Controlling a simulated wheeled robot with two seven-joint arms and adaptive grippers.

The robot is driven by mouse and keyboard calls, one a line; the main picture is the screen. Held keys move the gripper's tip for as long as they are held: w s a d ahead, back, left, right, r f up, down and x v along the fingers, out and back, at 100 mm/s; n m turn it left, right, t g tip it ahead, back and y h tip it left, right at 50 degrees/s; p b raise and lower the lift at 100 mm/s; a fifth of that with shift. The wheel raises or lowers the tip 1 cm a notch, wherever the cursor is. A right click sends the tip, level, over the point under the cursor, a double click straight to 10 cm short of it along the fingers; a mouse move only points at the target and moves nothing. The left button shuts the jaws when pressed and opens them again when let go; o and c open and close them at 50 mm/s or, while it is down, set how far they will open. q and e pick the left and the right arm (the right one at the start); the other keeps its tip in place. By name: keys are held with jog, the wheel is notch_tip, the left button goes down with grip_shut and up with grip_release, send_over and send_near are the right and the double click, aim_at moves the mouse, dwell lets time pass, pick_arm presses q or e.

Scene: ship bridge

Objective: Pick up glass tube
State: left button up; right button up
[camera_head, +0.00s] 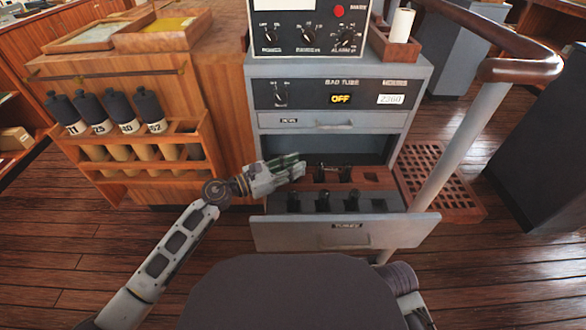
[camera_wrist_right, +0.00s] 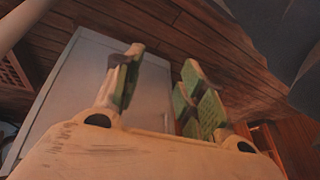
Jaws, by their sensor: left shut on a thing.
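My left gripper (camera_head: 290,166) reaches over the left side of an open drawer (camera_head: 345,235) in the grey cabinet. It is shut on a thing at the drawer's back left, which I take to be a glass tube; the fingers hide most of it. Several dark, black-topped tubes (camera_head: 323,202) stand upright in the drawer's front row. More dark pieces (camera_head: 345,173) sit in the wooden rack behind them. My right gripper (camera_wrist_right: 162,70) shows in the right wrist view with its green-padded fingers apart and nothing between them.
The control panel (camera_head: 308,25) stands on the cabinet (camera_head: 412,75). A wooden rack with several numbered dark-topped cylinders (camera_head: 150,108) is at left. A pale post with a wooden rail (camera_head: 470,130) rises on the right, beside a floor grating (camera_head: 445,190).

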pick_arm(q)
jog(key=shift+r+p, duration=0.35)
jog(key=shift+r, duration=0.45)
jog(key=shift+r+p, duration=0.3)
jog(key=shift+r, duration=0.5)
notch_tip(320, 180, up, 3)
jog(key=shift+f+p, duration=0.1)
jog(key=shift+p, duration=0.55)
notch_tip(320, 180, up, 12)
jog(key=p, duration=0.4)
jog(key=shift+p, duration=0.3)
pick_arm(e)
jog(key=shift+s+d+f+g+h, duration=0.25)
jog(key=shift+d+f+g, duration=0.15)
jog(key=shift+f, duration=0.2)
jog(key=shift+s+d+f+g+h, duration=0.2)
jog(key=shift+d+f+g, duration=0.15)
jog(key=shift+d+f, duration=0.2)
jog(key=shift+s+d+f+g+h, duration=0.25)
jog(key=shift+d+f+g, duration=0.15)
jog(key=shift+f, duration=0.25)
pick_arm(q)
jog(key=shift+a+f, duration=0.1)
pick_arm(e)
jog(key=shift+a, duration=0.1)
